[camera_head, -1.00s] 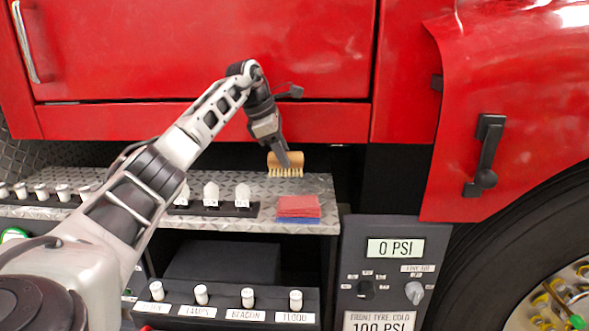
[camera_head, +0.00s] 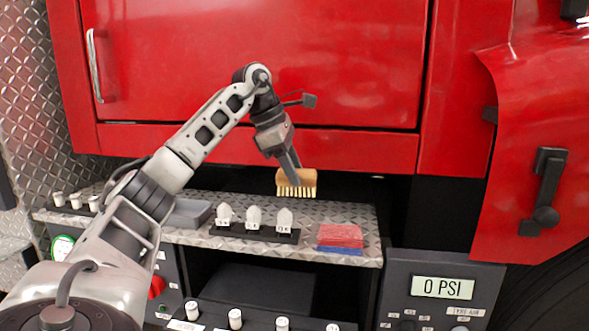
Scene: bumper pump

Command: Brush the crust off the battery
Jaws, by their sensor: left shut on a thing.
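My left gripper (camera_head: 290,172) is shut on a brush (camera_head: 309,180) with a tan wooden back and pale bristles. The bristles point down, and the brush is held above the diamond-plate shelf (camera_head: 215,236), apart from it. I cannot make out the battery or any crust for certain in this view. My right gripper is not in view.
On the shelf stand several white bulb-like pieces in a black rack (camera_head: 254,232), a red and blue stack (camera_head: 340,238) and a grey block (camera_head: 188,213). A red truck body (camera_head: 270,60) rises behind.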

